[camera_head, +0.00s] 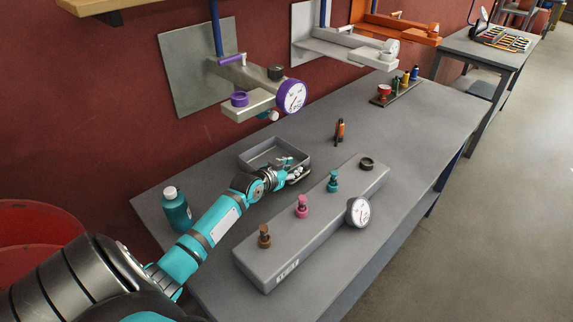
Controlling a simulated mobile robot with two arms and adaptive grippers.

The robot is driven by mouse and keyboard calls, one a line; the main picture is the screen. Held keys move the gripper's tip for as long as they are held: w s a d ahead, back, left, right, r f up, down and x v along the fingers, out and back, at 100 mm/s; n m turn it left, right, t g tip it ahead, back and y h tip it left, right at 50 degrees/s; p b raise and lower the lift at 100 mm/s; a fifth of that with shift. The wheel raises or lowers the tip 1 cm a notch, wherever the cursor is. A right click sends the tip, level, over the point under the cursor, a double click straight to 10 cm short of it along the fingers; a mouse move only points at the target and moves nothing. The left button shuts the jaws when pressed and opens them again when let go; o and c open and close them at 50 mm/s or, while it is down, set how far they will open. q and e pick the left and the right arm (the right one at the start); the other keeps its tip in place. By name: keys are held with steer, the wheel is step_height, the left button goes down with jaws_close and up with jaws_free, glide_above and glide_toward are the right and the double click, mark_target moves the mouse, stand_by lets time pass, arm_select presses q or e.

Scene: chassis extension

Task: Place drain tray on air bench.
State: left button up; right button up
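A shallow grey rectangular tray (257,161), which looks like the drain tray, sits on the grey workbench near the wall. A long grey block (312,235), probably the air bench, lies in front of it, with brown, pink and teal fittings, a dark ring on top and a round gauge (358,211) on its front side. My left gripper (301,172) is at the tray's near right side, between tray and block. Its fingers are small and partly hidden, so I cannot tell whether they hold the rim. My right gripper is out of view.
A teal bottle (176,209) stands left of my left arm. A small orange and black item (340,132) stands behind the block. Wall-mounted units, one with a purple gauge (291,97), overhang the back. The workbench's right part is mostly clear, with a small rack (397,92) at the far end.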

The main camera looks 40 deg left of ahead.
arm_select(q)
steer(key=v, duration=1.2)
steer(key=shift+r, duration=0.1)
